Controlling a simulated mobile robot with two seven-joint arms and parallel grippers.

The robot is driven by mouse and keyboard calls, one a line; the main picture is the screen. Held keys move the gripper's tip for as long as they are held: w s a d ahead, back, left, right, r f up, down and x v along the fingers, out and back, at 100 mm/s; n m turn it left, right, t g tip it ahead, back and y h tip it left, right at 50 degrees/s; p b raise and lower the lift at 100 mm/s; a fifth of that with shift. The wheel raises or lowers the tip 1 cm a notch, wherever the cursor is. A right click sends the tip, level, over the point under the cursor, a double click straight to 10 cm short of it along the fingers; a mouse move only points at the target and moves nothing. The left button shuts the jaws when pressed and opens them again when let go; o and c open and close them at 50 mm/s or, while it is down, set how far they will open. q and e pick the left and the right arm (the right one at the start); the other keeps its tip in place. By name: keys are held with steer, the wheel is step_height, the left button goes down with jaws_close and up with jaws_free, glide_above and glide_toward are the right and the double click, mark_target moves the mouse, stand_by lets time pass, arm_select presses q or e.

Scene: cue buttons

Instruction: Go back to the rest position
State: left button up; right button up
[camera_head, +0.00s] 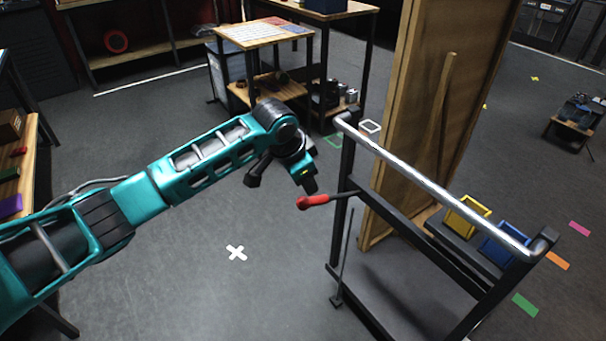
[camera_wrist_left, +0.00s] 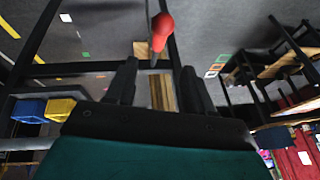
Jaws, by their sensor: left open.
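My left arm, teal, comes in from the left in the head view. Its gripper (camera_head: 305,182) is just above the red-tipped handle (camera_head: 316,200) on the side of a black-framed cart with a silver push bar (camera_head: 430,185). In the left wrist view the gripper (camera_wrist_left: 157,68) is open, its two dark fingers apart with nothing held between them. The red tip shows beyond the fingers in that view (camera_wrist_left: 162,28). I cannot tell whether the gripper touches the handle. My right gripper is in neither view.
A tall wooden panel (camera_head: 415,95) stands behind the cart. A yellow bin (camera_head: 467,212) and a blue bin (camera_head: 503,243) sit at the cart's right. A small table (camera_head: 262,38) stands at the back. The floor around the white cross (camera_head: 237,253) is clear.

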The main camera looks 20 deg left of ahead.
arm_select(q)
steer(key=s+d+f+n+t+h, duration=0.25)
steer(key=s+d+f, duration=0.45)
steer(key=s+f, duration=0.35)
steer(key=s+a+f+n+t+y, duration=0.1)
steer(key=s+a+f+n+t, duration=0.1)
steer(key=s+a, duration=0.2)
steer(key=s+a+f+n+t+y, duration=0.1)
steer(key=s+a, duration=0.3)
steer(key=s, duration=0.7)
steer(key=shift+s+a+f+n+t, duration=0.15)
steer(key=shift+a+f+n+t, duration=0.2)
steer(key=shift+f, duration=0.3)
